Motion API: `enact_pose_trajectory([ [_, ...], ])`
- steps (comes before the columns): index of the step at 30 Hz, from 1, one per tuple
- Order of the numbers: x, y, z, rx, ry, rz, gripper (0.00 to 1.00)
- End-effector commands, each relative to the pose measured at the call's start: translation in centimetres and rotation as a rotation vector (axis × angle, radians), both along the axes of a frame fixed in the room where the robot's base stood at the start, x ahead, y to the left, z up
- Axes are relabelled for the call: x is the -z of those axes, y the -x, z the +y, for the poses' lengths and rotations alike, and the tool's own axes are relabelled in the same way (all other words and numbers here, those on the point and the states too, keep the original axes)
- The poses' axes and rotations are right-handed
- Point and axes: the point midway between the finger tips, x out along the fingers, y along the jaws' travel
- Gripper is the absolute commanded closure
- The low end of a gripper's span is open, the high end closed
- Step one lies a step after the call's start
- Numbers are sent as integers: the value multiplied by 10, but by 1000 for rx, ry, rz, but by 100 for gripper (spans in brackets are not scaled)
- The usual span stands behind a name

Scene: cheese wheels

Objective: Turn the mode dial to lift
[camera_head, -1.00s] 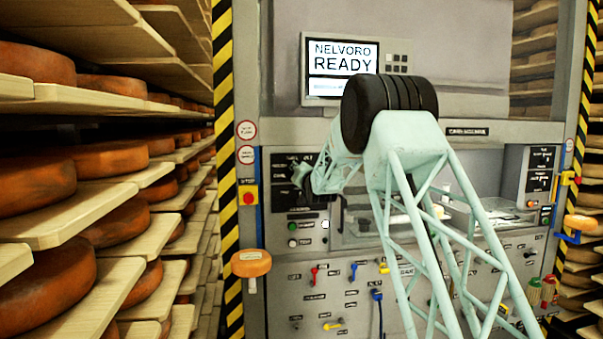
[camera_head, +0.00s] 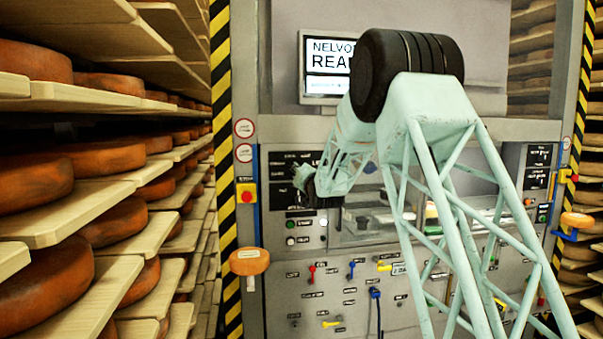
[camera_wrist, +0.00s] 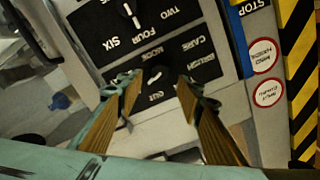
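The mode dial (camera_wrist: 154,73) is a dark knob with a white mark, on a black panel lettered MODE, CARE and BRUSH in the wrist view, where the lettering is upside down. My gripper (camera_wrist: 159,82) is open, its two ribbed fingers spread on either side of the dial. I cannot tell whether they touch it. A word below the dial is partly hidden, and I cannot read LIFT there. In the head view my gripper (camera_head: 303,188) is at the black panel (camera_head: 282,172) on the left of the machine and hides the dial.
A second dial (camera_wrist: 134,14) marked TWO, FOUR and SIX lies above in the wrist view. A red stop button (camera_head: 248,197) sits left of the panel. Buttons are below the gripper. Shelves of cheese wheels (camera_head: 118,222) stand left. My arm partly covers the screen (camera_head: 325,85).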

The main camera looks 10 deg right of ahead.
Motion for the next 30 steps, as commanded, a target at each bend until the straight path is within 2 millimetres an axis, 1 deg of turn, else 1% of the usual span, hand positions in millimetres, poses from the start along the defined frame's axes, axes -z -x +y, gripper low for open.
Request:
enact_pose_trajectory([
  [1,-1,7,0,0,0,0,66],
  [6,0,25,-1,0,0,0,66],
  [12,-1,38,-1,1,0,-1,66],
  [17,-1,42,-1,1,0,-1,66],
  [30,-1,44,-1,0,1,1,66],
])
